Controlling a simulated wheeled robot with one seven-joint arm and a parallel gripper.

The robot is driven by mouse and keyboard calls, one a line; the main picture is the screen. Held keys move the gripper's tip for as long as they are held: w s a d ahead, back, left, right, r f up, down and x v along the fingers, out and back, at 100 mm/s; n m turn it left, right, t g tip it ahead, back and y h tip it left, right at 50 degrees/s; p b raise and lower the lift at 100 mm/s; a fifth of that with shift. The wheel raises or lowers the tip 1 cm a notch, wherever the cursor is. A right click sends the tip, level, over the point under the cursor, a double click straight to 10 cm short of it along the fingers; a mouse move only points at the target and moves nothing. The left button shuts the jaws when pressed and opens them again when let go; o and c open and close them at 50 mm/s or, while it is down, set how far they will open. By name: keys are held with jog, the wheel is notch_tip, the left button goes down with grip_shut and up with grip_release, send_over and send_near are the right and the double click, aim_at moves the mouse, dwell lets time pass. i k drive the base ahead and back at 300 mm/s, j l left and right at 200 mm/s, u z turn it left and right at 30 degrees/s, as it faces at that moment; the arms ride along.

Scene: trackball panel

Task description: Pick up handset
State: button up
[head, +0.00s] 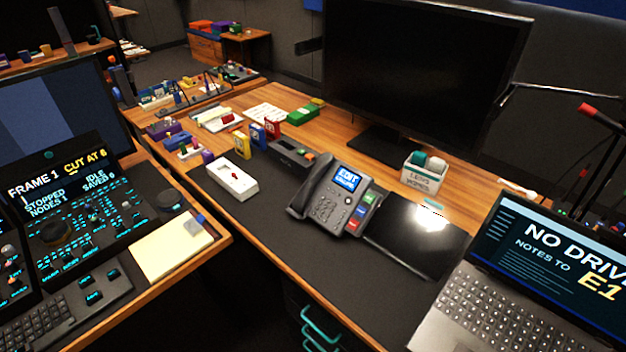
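A dark grey desk phone (328,213) stands on the black mat in the middle of the wooden desk. Its lit screen reads "EDIT", with more text too small to be sure of. The handset (309,186) appears as a dark bar along the phone's left side, resting in its cradle. Its edges blend into the phone body. My gripper is not in view, so its place relative to the handset cannot be seen.
A white box (233,180) lies left of the phone, with a dark device (291,151) behind it. A black glossy tablet (416,239) adjoins the phone's right side. A laptop (530,290) is at front right, a large monitor (420,70) behind. Bare mat lies in front of the phone.

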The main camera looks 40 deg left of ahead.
aim_at(323, 162)
jog(key=u, duration=0.3)
jog(key=i+j+u, duration=0.1)
jog(key=j+u, duration=0.15)
jog(key=u, duration=0.15)
jog(key=i+j+u, duration=0.15)
jog(key=u, duration=0.2)
jog(key=i+j+u, duration=0.15)
jog(key=u, duration=0.25)
jog(key=i+j+u, duration=0.1)
jog(key=i+j, duration=0.25)
jog(key=i+j+u, duration=0.1)
jog(key=i+j, duration=0.2)
jog(key=i, duration=0.2)
